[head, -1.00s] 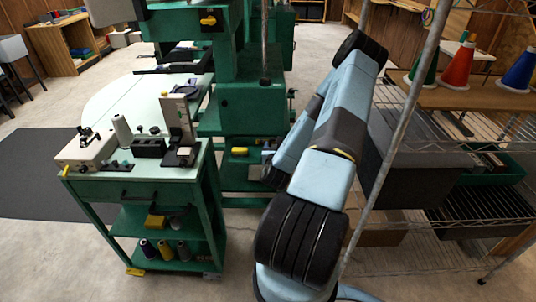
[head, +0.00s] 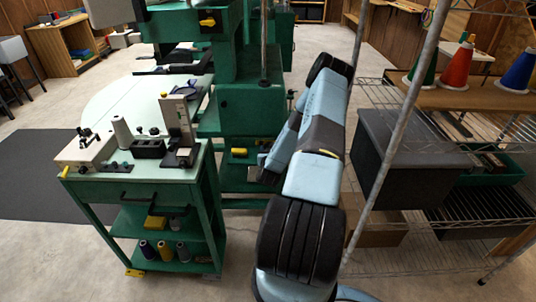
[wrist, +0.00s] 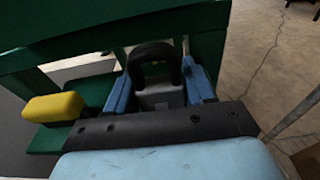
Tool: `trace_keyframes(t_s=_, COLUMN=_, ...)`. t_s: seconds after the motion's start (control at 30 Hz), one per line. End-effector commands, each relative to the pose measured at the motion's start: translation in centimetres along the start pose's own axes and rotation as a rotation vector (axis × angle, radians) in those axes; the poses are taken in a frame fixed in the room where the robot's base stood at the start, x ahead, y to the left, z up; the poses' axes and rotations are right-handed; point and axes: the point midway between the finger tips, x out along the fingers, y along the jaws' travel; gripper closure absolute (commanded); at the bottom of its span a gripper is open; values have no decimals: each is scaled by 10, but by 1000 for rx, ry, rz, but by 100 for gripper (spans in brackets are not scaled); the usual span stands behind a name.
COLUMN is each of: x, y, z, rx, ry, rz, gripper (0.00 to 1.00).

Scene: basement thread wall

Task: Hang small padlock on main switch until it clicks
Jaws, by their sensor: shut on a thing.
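In the wrist view the small padlock (wrist: 158,95) has a grey body and a thick black shackle. The shackle points up and away from my gripper. My gripper (wrist: 160,88) is shut on the padlock, with one blue finger on each side of the body. I cannot tell for sure which part is the main switch. The padlock's shackle appears empty.
A yellow block (wrist: 53,107) shows left of my gripper in the wrist view. The green machine (head: 250,107) stands close to my gripper. A green cart (head: 140,190) with tools stands at left. A wire shelf (head: 450,210) with a grey bin (head: 405,150) stands at right.

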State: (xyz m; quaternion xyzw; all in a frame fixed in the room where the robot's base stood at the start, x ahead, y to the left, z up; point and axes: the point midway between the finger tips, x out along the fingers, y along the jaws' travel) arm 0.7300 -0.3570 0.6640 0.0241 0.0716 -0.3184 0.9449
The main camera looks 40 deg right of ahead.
Motion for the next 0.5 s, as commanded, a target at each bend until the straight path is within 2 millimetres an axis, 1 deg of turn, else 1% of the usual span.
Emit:
trace_keyframes(t_s=0.03, x=1, y=1, z=-8, rx=-1, ry=1, rz=1, gripper=86)
trace_keyframes(t_s=0.13, x=2, y=0, z=-18, rx=-2, ry=1, rz=1, gripper=86)
trace_keyframes(t_s=0.47, x=3, y=0, z=-20, rx=-1, ry=0, rz=1, gripper=86)
trace_keyframes(t_s=0.5, x=2, y=0, z=-20, rx=-1, ry=0, rz=1, gripper=44)
